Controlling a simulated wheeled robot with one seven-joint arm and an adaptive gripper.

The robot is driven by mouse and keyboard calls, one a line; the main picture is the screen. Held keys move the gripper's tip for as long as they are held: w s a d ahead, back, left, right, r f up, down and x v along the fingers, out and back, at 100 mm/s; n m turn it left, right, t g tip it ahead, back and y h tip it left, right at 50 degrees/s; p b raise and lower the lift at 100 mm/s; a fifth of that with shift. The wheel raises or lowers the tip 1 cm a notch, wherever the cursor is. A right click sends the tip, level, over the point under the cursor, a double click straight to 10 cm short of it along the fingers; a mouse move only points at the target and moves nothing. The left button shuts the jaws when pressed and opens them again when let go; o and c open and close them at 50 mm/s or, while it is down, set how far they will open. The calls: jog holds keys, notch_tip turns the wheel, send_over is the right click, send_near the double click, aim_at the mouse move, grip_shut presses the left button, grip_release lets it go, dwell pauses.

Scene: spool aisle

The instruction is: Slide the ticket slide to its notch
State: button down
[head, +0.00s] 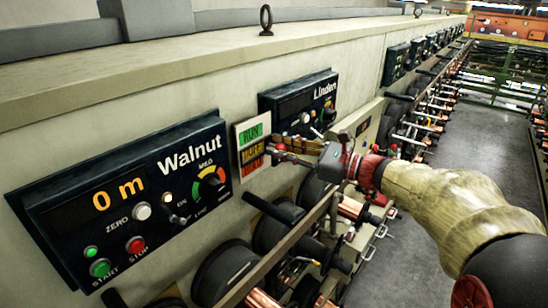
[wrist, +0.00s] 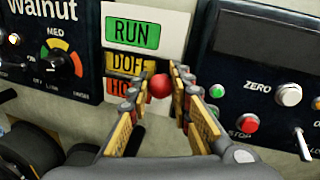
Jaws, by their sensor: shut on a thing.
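The ticket board (head: 252,138) is a pale plate on the wall between the Walnut and Linden panels. It carries a green RUN label, a yellow DOFF label and a red HOLD label, and it also shows in the wrist view (wrist: 172,16). The ticket slide shows as a round red knob (wrist: 160,86) in front of the lower labels, beside DOFF and HOLD. My gripper (wrist: 161,80) is shut on this knob, one finger on each side. In the head view my gripper (head: 287,149) reaches the board from the right. The notches and the rest of the slide are hidden.
The Walnut panel (head: 130,200) with a 0 m display is left of the board. The Linden panel (head: 300,105) is close on the right, with buttons and a switch. Spools (head: 225,272) and a rail lie below. The grey aisle floor (head: 425,235) is clear.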

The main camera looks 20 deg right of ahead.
aim_at(265, 127)
jog(key=shift+r+p, duration=1.5)
jog(key=shift+r, duration=1)
jog(key=c, duration=1.6)
grip_release()
jog(key=shift+o, duration=0.3)
